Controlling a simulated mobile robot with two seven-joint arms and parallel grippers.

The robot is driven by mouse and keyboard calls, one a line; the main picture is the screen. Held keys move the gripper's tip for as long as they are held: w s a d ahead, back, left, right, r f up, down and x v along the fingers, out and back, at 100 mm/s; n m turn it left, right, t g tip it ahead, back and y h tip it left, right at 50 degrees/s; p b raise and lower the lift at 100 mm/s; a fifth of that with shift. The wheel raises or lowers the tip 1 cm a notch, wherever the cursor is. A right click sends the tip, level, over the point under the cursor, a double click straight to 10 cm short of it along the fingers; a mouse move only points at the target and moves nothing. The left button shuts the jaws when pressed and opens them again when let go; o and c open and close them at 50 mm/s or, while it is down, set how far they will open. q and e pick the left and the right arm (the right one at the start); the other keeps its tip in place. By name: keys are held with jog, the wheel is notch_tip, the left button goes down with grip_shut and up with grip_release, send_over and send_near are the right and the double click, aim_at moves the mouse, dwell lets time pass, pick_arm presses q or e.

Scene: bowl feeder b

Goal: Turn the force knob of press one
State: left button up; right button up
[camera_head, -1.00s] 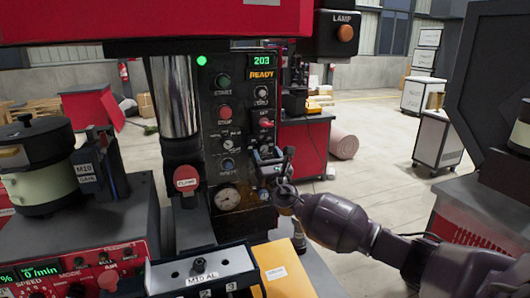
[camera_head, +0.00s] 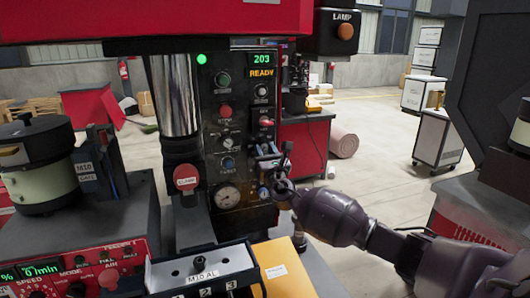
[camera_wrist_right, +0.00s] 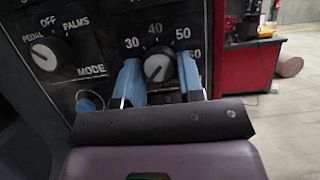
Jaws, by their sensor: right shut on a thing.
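The press's black control panel (camera_head: 208,140) stands at the centre of the head view, with a green display reading 203 and READY. In the right wrist view a round dark knob (camera_wrist_right: 158,68) with a pale pointer sits under a scale marked 30, 40 and 50; its name label is hidden. My right gripper (camera_head: 268,162) is at the panel's lower right edge. Its two blue fingers stand on either side of this knob and are shut on it. In the head view the gripper hides the knob. My left gripper is not in view.
A MODE knob (camera_wrist_right: 46,54) is left of the gripped knob in the wrist view. A yellow box (camera_head: 281,268) lies below. Open floor is at the right.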

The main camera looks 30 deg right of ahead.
jog(key=shift+m, duration=0.5)
jog(key=shift+a+m+h+b, duration=0.1)
jog(key=shift+m+h+b, duration=0.3)
jog(key=shift+m+h, duration=0.45)
jog(key=shift+m+g+h, duration=0.45)
jog(key=shift+m+g, duration=0.05)
jog(key=shift+m, duration=0.75)
jog(key=m, duration=0.2)
jog(key=m+g+h, duration=0.1)
jog(key=m, duration=0.1)
jog(key=shift+a+r+h, duration=0.1)
jog(key=shift+a+h, duration=0.05)
jog(key=shift+h, duration=0.15)
jog(key=shift+r+m+g+h, duration=0.1)
jog(key=shift+m+g+h, duration=0.35)
jog(key=shift+m, duration=0.95)
jog(key=shift+m+g, duration=0.25)
jog(key=shift+m, duration=0.05)
jog(key=o, duration=0.9)
